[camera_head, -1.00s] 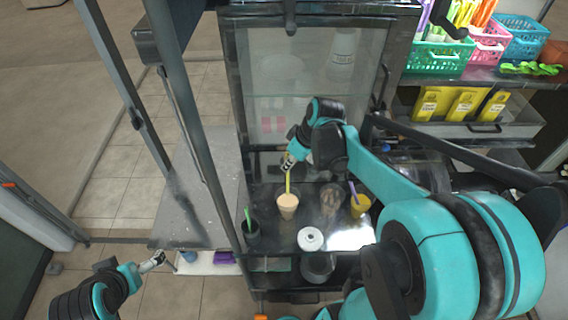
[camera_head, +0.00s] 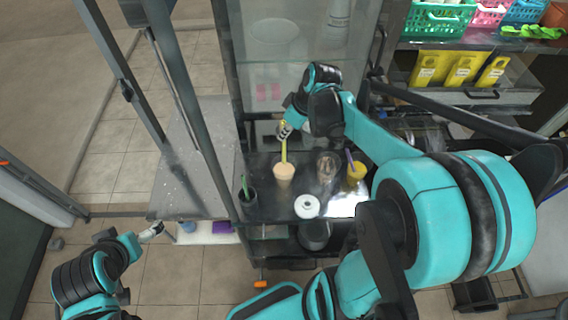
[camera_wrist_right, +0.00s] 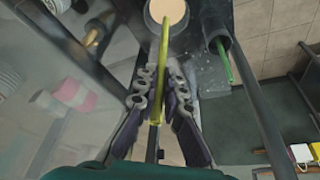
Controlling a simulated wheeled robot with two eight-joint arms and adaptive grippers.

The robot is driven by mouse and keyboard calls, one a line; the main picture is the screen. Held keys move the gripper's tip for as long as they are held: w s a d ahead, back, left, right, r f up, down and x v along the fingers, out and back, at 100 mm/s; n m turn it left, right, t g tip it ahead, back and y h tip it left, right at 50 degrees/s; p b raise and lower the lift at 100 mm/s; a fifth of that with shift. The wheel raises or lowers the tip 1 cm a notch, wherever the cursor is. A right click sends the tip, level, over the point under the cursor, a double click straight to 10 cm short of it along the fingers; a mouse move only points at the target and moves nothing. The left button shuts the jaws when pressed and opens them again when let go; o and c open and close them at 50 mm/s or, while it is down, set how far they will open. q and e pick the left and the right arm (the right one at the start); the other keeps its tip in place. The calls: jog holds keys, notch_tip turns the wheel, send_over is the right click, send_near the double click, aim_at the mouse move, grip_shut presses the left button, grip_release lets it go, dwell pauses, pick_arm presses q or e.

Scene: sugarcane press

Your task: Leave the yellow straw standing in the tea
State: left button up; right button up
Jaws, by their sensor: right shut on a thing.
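The yellow straw (camera_head: 284,150) stands nearly upright, its lower end at the cup of milky tea (camera_head: 284,174) on the dark counter. My right gripper (camera_head: 284,131) is shut on the straw's upper part, above the cup. In the right wrist view the straw (camera_wrist_right: 162,60) runs from between the fingers of my right gripper (camera_wrist_right: 160,100) to the tea cup (camera_wrist_right: 166,14), and its far end overlaps the tea's surface. How deep it reaches is hidden. My left gripper (camera_head: 152,231) is low at the left, away from the counter; its jaws are too small to read.
A dark cup with a green straw (camera_head: 246,194) stands left of the tea. A clear glass (camera_head: 326,170) and a yellow drink with a purple straw (camera_head: 356,170) stand to the right. A white round lid (camera_head: 307,206) lies in front. A frame post (camera_head: 190,120) rises at the left.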

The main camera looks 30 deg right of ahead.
notch_tip(320, 180, down, 12)
jog(key=b, duration=0.9)
jog(key=shift+b, duration=0.35)
dwell(0.7)
jog(key=shift+f, duration=0.1)
jog(key=o, duration=0.7)
jog(key=shift+o, duration=0.2)
notch_tip(320, 180, up, 7)
jog(key=p, duration=0.5)
jog(key=shift+p, duration=0.3)
dwell(0.3)
